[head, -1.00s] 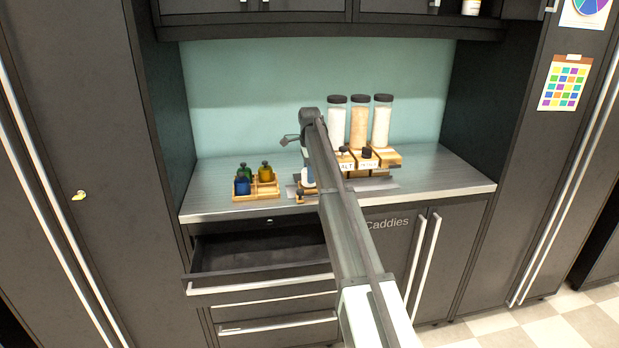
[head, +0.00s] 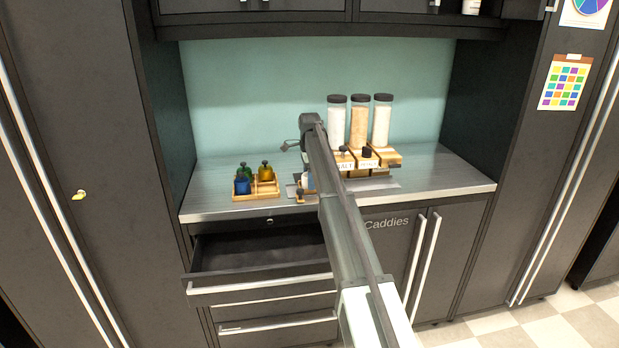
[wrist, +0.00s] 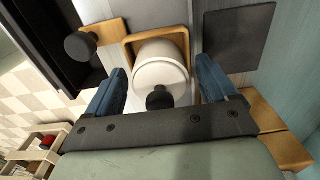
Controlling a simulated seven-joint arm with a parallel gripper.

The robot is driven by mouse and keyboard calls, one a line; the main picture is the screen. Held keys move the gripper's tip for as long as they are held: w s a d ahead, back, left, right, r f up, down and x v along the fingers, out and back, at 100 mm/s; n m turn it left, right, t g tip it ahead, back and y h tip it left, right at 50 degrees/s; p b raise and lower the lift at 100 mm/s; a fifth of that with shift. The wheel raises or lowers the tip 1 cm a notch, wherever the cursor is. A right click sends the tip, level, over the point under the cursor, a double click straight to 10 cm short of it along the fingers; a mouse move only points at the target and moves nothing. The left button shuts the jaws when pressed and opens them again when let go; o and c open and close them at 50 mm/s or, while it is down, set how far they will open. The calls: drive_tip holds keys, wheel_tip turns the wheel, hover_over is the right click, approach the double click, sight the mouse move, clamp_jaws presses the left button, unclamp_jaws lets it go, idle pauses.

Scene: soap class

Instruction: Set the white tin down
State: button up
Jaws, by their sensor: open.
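The white tin (wrist: 158,74) has a round white lid and a black knob (wrist: 159,97). In the wrist view it sits inside a square wooden frame (wrist: 128,48), apparently standing upright. My gripper (wrist: 162,76) is open, with one blue finger on each side of the tin and a gap showing on both sides. In the head view my arm hides most of this spot; a small white patch beside the arm may be the tin (head: 306,181).
A wooden caddy of colored bottles (head: 257,190) stands to the left on the counter (head: 215,208). Tall jars with dark lids (head: 359,122) stand behind wooden labelled blocks at right. An open, apparently empty drawer (head: 262,250) juts out below the counter.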

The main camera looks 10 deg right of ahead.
wheel_tip(320, 180, up, 12)
drive_tip(key=shift+r, duration=0.15)
idle(0.5)
drive_tip(key=shift+c, duration=0.3)
idle(1.0)
